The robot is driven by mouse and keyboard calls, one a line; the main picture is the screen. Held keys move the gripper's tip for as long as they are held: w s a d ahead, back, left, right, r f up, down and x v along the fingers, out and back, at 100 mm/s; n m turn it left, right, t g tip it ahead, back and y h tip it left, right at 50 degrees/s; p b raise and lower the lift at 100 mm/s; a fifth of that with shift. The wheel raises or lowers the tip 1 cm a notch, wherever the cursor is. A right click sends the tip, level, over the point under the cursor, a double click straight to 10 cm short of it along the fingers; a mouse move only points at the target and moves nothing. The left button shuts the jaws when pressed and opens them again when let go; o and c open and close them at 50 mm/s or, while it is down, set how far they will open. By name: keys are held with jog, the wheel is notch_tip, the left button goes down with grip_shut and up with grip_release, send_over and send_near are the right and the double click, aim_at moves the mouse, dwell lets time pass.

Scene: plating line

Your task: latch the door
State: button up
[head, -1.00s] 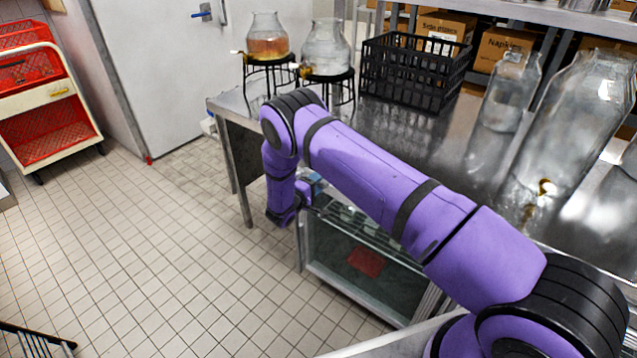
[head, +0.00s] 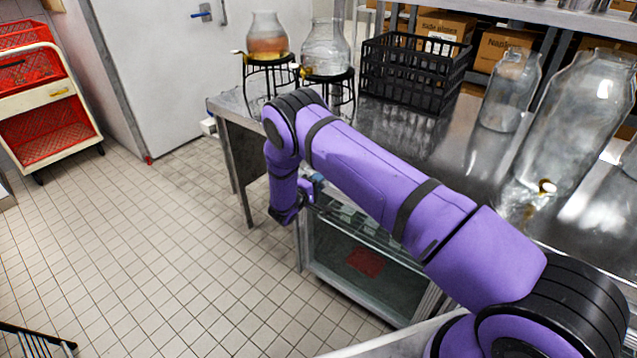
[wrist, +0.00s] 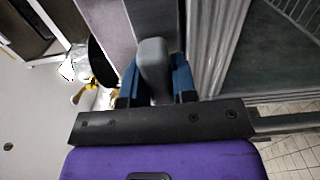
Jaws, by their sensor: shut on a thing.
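A glass-fronted cabinet door (head: 375,285) in a pale metal frame is under the steel counter in the head view. My purple arm reaches down in front of its left side. My gripper (wrist: 156,82) has blue fingers, shut on a grey rounded handle (wrist: 153,58) in the wrist view. The handle lies between both fingers, with its lower end hidden by my gripper. A grey ribbed frame and a dark glass panel (wrist: 272,62) show to its right. In the head view my arm hides most of the handle area, and I cannot tell whether the latch is engaged.
The steel counter (head: 455,165) carries glass drink dispensers (head: 327,45) and a black crate (head: 415,70). A white door (head: 160,70) is behind. A cart with red crates (head: 45,133) stands far left. The tiled floor (head: 170,250) left of the cabinet is clear.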

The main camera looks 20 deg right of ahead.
jog(key=n, duration=0.4)
jog(key=shift+a+r, duration=0.15)
jog(key=shift+r, duration=0.15)
jog(key=n, duration=0.4)
jog(key=shift+w+a+r+n, duration=0.1)
jog(key=shift+w+r+n, duration=0.15)
jog(key=shift+n, duration=0.15)
jog(key=n, duration=0.3)
jog(key=shift+w+a+r+n, duration=0.15)
jog(key=shift+r+n, duration=0.05)
jog(key=shift+n, duration=0.1)
jog(key=n, duration=0.5)
jog(key=shift+w+a, duration=0.2)
jog(key=shift+w, duration=0.05)
jog(key=o, duration=0.9)
jog(key=v, duration=1)
jog(key=shift+s+a, duration=0.2)
jog(key=shift+a, duration=0.1)
